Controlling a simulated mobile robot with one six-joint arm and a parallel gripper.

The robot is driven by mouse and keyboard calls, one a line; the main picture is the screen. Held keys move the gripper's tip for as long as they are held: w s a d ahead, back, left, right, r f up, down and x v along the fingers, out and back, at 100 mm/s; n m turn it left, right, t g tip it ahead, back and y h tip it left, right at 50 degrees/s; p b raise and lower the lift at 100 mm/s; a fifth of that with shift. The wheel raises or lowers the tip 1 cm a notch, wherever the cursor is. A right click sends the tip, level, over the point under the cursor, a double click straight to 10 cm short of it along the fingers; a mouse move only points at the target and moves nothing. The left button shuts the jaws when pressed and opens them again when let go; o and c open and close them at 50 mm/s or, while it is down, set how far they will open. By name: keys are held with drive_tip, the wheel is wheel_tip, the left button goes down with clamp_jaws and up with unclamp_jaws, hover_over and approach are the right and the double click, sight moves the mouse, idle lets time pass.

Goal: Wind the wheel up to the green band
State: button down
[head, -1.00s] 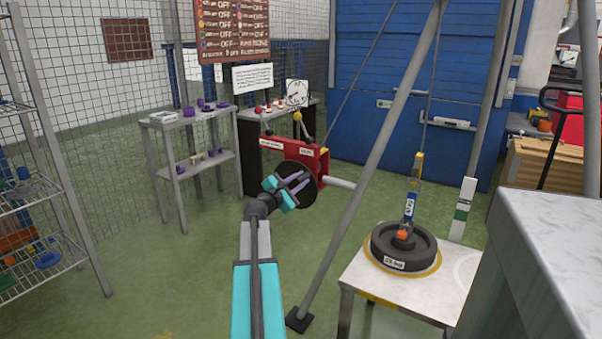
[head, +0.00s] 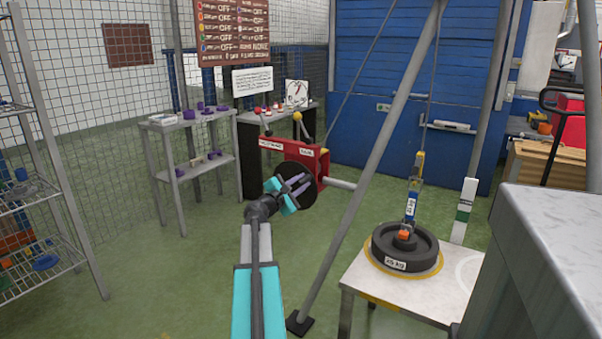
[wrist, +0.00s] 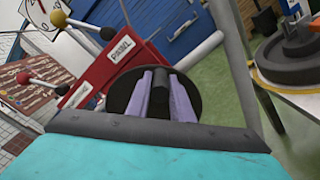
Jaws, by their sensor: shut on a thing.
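The wheel, a black weight disc (head: 388,249) with a white label, sits on the white table inside a yellow ring. It hangs from a blue and yellow link (head: 412,190) on a cable. The green band (head: 462,215) is on an upright white post behind the disc, above its level. My gripper (head: 296,186) is at the red winch (head: 318,160), in front of its round black crank plate (head: 306,168). In the wrist view my purple fingers (wrist: 163,97) are shut on a dark handle (wrist: 160,98) on that plate.
A grey slanted pole (head: 370,165) stands between the winch and the white table (head: 362,282). Ball-ended levers (head: 298,118) stick up from the winch. A shelf (head: 180,122) is behind left, a wire rack (head: 45,190) at far left. Green floor lies open around my arm.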

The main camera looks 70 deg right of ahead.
drive_tip(key=shift+s+a+f+m+b, duration=0.15)
drive_tip(key=shift+s+f+m+b, duration=0.35)
drive_tip(key=shift+b, duration=0.6)
drive_tip(key=shift+s+a+f+m+b, duration=0.1)
drive_tip(key=shift+s+f+m+b, duration=0.15)
drive_tip(key=shift+f+m+b, duration=0.65)
drive_tip(key=shift+s+a+f+m+b, duration=0.15)
drive_tip(key=shift+f+m+b, duration=0.3)
drive_tip(key=shift+b, duration=0.75)
drive_tip(key=shift+s+d+f+m+b, duration=0.1)
drive_tip(key=shift+f+m+b, duration=0.1)
drive_tip(key=shift+m+b, duration=0.75)
drive_tip(key=shift+s+a+f+m+b, duration=0.15)
drive_tip(key=shift+f+m+b, duration=0.2)
drive_tip(key=shift+b, duration=1.1)
drive_tip(key=shift+d+f+m+b, duration=0.1)
drive_tip(key=shift+f+m+b, duration=1.5)
drive_tip(key=shift+b, duration=1.9)
drive_tip(key=shift+w+d+f+m+b, duration=0.1)
drive_tip(key=shift+f+m+b, duration=0.15)
drive_tip(key=shift+m+b, duration=0.4)
drive_tip(key=shift+w+a+f+m+b, duration=0.15)
drive_tip(key=shift+f+m+b, duration=0.1)
drive_tip(key=shift+b, duration=0.75)
drive_tip(key=shift+w+d+f+m+b, duration=0.2)
drive_tip(key=shift+m+b, duration=0.25)
drive_tip(key=shift+b, duration=0.35)
drive_tip(key=shift+f+m+b, duration=0.4)
drive_tip(key=shift+m+b, duration=0.05)
drive_tip(key=shift+m, duration=0.05)
